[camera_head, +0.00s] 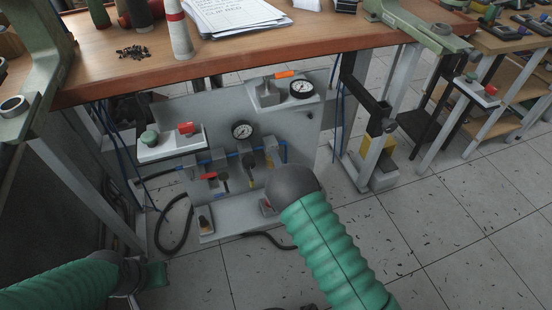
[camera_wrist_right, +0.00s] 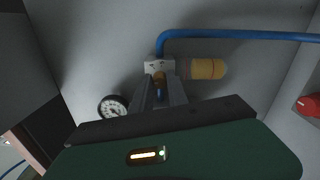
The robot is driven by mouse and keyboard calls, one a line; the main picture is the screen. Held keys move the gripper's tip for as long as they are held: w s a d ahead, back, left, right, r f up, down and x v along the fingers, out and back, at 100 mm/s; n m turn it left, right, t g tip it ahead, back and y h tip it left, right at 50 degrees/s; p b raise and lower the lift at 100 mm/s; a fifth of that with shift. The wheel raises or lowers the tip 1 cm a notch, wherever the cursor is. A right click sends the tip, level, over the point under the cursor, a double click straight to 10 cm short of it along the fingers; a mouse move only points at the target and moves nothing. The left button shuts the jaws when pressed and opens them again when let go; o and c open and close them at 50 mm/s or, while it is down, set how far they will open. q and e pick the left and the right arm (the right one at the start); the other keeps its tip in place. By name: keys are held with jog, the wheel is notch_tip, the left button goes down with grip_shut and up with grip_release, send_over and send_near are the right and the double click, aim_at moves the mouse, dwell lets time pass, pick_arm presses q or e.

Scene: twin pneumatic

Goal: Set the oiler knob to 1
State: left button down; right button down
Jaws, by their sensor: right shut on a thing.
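In the right wrist view, the oiler is a grey block (camera_wrist_right: 159,66) with an amber bowl (camera_wrist_right: 207,69) on one side and a blue tube leaving it. My right gripper (camera_wrist_right: 158,94) has its fingers closed around a small brass-coloured knob (camera_wrist_right: 158,79) on this block. The fingers cover much of the knob, and no number on it can be read. In the head view my right arm reaches to the panel, and its dark wrist hides the fingers. My left gripper (camera_head: 154,276) is low at the left, away from the panel; its jaw opening is unclear.
The grey panel (camera_head: 312,130) under the wooden bench (camera_head: 230,61) carries a gauge (camera_head: 242,130), a second gauge (camera_head: 302,88), a red lever (camera_head: 208,176) and a box with green and red buttons (camera_head: 160,146). A black hose (camera_head: 163,236) curls below.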

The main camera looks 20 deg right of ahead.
jog(key=shift+s+a+f+n, duration=0.15)
jog(key=shift+f+n, duration=0.2)
jog(key=shift+n, duration=0.05)
jog(key=c, duration=1.3)
grip_release()
jog(key=shift+r, duration=0.15)
jog(key=s+p, duration=0.5)
jog(key=s, duration=1.1)
jog(key=shift+s+d, duration=0.35)
